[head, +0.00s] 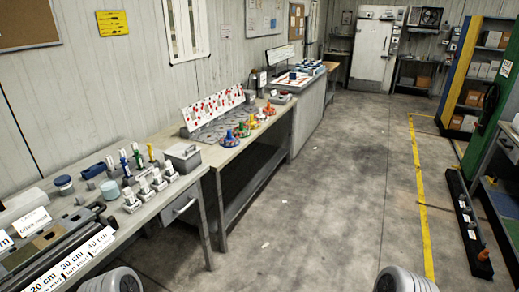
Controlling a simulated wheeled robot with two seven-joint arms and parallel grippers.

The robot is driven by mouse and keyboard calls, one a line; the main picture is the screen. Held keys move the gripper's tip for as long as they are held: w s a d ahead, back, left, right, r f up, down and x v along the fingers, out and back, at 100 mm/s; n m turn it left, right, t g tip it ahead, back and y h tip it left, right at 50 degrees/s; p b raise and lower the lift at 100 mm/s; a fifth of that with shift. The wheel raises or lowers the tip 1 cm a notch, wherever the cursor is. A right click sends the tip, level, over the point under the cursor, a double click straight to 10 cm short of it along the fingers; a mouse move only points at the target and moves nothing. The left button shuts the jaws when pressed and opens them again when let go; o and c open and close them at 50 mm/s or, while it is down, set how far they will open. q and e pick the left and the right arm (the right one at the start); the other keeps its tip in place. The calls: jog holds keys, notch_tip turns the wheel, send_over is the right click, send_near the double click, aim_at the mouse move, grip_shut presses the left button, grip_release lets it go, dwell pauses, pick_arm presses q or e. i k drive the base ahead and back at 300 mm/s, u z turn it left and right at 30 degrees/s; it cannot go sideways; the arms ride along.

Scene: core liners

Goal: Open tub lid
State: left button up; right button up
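A grey rectangular tub (183,158) stands at the near bench's far right end, against the wall side. A lid with a small handle on top appears to sit shut on it. A round container with a blue-grey top (64,185) stands further left on the same bench. Another small round container (110,189) is beside the row of bottles. I cannot tell which of these is the task's tub. Neither gripper shows. Only rounded grey parts, probably of my own arms, show at the bottom edge.
The near bench (172,190) also holds white-based tools (144,186), dark tubes and length labels (73,262). The concrete floor right of the benches is clear up to a yellow line (424,200).

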aim_at(183, 151)
jog(key=z, duration=0.15)
jog(key=k, duration=0.4)
jog(key=z, duration=0.5)
jog(key=i, duration=1.8)
jog(key=u, duration=0.85)
